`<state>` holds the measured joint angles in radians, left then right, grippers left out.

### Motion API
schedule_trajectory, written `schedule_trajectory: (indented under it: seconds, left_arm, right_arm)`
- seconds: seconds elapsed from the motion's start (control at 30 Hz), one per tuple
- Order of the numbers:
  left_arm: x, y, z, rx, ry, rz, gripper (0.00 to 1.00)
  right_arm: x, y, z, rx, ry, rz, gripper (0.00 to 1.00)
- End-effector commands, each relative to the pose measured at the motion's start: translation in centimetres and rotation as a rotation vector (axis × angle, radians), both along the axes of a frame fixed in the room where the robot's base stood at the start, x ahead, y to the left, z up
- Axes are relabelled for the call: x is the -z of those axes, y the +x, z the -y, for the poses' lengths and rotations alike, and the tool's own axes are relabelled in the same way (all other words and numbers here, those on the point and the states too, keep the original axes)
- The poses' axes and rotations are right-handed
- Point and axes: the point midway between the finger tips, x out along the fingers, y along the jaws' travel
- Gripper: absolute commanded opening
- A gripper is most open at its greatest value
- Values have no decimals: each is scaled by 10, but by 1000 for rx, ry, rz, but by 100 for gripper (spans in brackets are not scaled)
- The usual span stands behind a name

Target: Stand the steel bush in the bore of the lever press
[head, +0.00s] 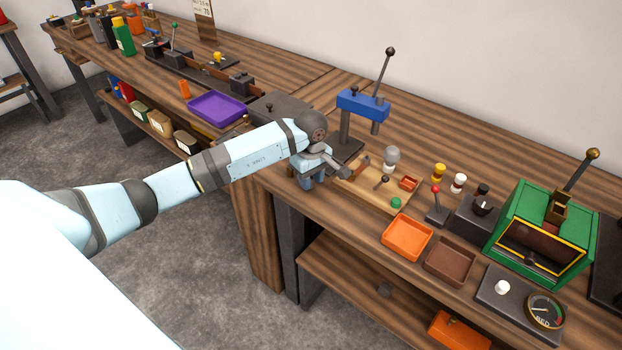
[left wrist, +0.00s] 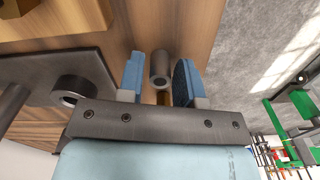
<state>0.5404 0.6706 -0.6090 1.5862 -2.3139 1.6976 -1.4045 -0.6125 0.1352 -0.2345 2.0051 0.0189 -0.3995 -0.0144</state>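The lever press (head: 362,104) has a blue head, a dark column and a black lever, and stands on the bench behind my left gripper. In the left wrist view a grey ring with a dark hole, which looks like its bore (left wrist: 72,88), sits on the dark base plate (left wrist: 95,68). The steel bush (left wrist: 160,66) is a grey hollow cylinder with its open end facing the camera. It lies between the blue fingers of my left gripper (left wrist: 158,82), which is open, with a gap visible on the left side. In the head view this gripper (head: 311,182) hides the bush. My right gripper is not in view.
A wooden tray (head: 372,190) with small parts is right of my left gripper. Orange (head: 408,237) and brown (head: 449,261) trays and a green machine (head: 541,234) stand farther right. A purple tray (head: 217,109) is to the left. The bench's front edge is close to the gripper.

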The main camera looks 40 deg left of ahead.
Motion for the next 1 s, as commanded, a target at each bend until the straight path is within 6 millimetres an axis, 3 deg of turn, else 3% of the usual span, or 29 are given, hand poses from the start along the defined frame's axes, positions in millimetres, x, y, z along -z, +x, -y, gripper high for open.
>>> schedule_trajectory:
  seconds: [0.1, 0.23, 0.47, 1.0]
  left_arm:
    - [0, 0, 1, 0, -1, -1, 30]
    - [1, 0, 0, 1, -1, -1, 1]
    - [-2, 0, 0, 1, -1, -1, 0]
    - [-34, 0, 0, 0, 0, -1, 0]
  right_arm:
    - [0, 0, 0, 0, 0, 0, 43]
    - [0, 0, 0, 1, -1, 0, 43]
    - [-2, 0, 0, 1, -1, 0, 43]
    - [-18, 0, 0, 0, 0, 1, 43]
